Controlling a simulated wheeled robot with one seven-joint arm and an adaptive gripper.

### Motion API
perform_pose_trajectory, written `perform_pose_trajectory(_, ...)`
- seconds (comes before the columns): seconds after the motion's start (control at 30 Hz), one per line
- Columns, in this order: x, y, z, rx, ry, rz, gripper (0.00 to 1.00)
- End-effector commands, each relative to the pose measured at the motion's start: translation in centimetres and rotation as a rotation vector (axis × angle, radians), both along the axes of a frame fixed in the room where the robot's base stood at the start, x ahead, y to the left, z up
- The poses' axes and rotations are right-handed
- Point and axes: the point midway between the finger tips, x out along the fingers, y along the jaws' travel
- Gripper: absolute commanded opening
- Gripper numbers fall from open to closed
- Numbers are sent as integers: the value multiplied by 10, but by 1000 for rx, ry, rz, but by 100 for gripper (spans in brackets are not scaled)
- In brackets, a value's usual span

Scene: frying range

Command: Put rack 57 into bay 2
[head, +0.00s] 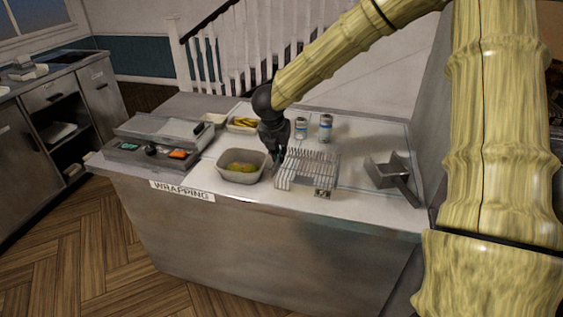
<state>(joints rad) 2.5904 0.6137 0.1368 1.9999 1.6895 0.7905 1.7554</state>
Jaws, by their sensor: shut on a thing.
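A pale wire rack (310,170) with a row of upright slats is on the white worktop (350,205). A small tag or block shows at its front right corner; no number can be read on it. My gripper (278,158) points down at the rack's back left end and is shut on it. My fingers partly hide that end. I cannot tell whether the rack rests on the worktop or is slightly lifted. No bay marked 2 can be made out.
A grey tub (227,174) with yellowish food stands close left of my gripper. Two cans (325,128) stand behind the rack, and a metal scoop (393,172) lies to the right.

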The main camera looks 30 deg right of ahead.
Motion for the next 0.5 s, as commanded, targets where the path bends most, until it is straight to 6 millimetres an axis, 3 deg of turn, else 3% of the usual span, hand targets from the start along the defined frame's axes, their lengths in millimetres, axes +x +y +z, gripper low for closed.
perform_pose_trajectory(0.5,0,0,-37,0,0,0,0)
